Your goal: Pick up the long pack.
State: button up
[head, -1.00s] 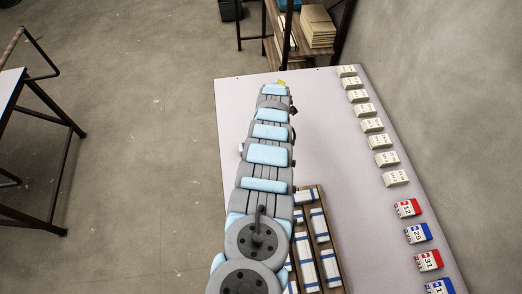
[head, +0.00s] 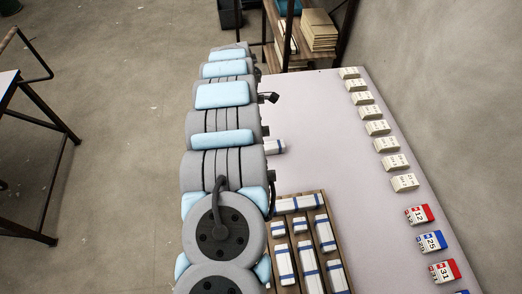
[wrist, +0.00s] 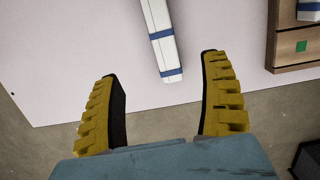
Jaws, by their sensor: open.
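A long white pack with blue bands (wrist: 160,32) lies flat on the pale table in the wrist view, its lower end close to the table edge. Its far end runs out of the picture. In the head view a white pack (head: 274,146) shows beside my arm, partly hidden by it. My gripper (wrist: 160,66) is open and empty, with yellow ribbed fingers. The pack's near end shows between the two fingertips in the picture, with no contact visible. The head view does not show my gripper, hidden behind my arm.
A wooden tray (head: 325,208) holds several white and blue packs; its corner (wrist: 295,55) shows in the wrist view. Calendar-like blocks (head: 395,162) line the table's right side. The table's middle (head: 325,120) is clear. A shelf (head: 283,60) stands behind the table.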

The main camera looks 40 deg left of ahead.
jog(key=shift+w+d+f+b, duration=0.2)
jog(key=shift+f+b, duration=0.15)
jog(key=shift+f, duration=1.5)
jog(key=shift+w+d+f+b, duration=0.1)
jog(key=shift+w+f+b, duration=0.2)
jog(key=shift+f, duration=1.5)
jog(key=shift+w+d+f+b, duration=0.15)
jog(key=shift+f+b, duration=0.25)
jog(key=shift+f, duration=1.45)
jog(key=shift+f, duration=0.1)
jog(key=f+b, duration=0.2)
jog(key=f, duration=0.1)
jog(key=f+b, duration=0.1)
jog(key=shift+d+f, duration=0.2)
jog(key=shift+d, duration=0.2)
jog(key=shift+w+f+b, duration=0.2)
jog(key=shift+f+b, duration=0.1)
jog(key=shift+b, duration=0.35)
jog(key=shift+r, duration=0.1)
jog(key=c, duration=1.4)
